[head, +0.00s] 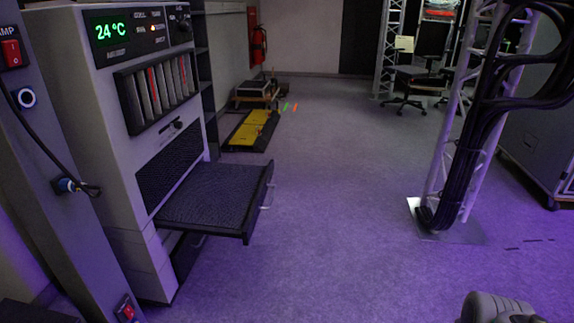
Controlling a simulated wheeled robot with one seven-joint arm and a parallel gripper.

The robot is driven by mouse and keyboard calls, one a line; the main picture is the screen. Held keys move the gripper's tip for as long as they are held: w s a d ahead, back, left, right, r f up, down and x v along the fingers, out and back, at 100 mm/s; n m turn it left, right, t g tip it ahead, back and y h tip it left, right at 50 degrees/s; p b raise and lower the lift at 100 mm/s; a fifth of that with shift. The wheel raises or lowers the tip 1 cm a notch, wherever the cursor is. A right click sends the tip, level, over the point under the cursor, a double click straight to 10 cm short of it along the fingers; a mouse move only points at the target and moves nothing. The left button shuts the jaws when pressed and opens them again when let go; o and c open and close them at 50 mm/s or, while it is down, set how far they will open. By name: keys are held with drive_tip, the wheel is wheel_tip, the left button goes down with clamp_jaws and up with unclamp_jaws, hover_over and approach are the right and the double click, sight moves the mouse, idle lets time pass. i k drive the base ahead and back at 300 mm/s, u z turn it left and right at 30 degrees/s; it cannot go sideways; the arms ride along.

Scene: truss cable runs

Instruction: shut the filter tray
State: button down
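The filter tray (215,192) is a dark, flat, mesh-topped drawer. It sticks out to the right from the lower front of a grey cabinet (90,130) on the left in the head view. The tray is pulled well out, with a pale handle (267,195) on its outer edge. The cabinet has a green 24 °C display, a vent with red and grey slats, and a dark grille above the tray. A grey part of my arm shows at the bottom right edge. My gripper is not visible.
A truss column with black cables (470,130) stands on a pale base plate (445,222) at the right. A yellow and black ramp (252,130) lies on the floor behind the tray. An office chair (412,85) stands at the back. The middle floor is clear.

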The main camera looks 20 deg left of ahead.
sight(214, 199)
drive_tip(key=u, duration=0.25)
drive_tip(key=i, duration=0.85)
drive_tip(key=u, duration=1.3)
drive_tip(key=i, duration=0.7)
drive_tip(key=u, duration=0.7)
drive_tip(key=i, duration=0.4)
drive_tip(key=z, duration=0.1)
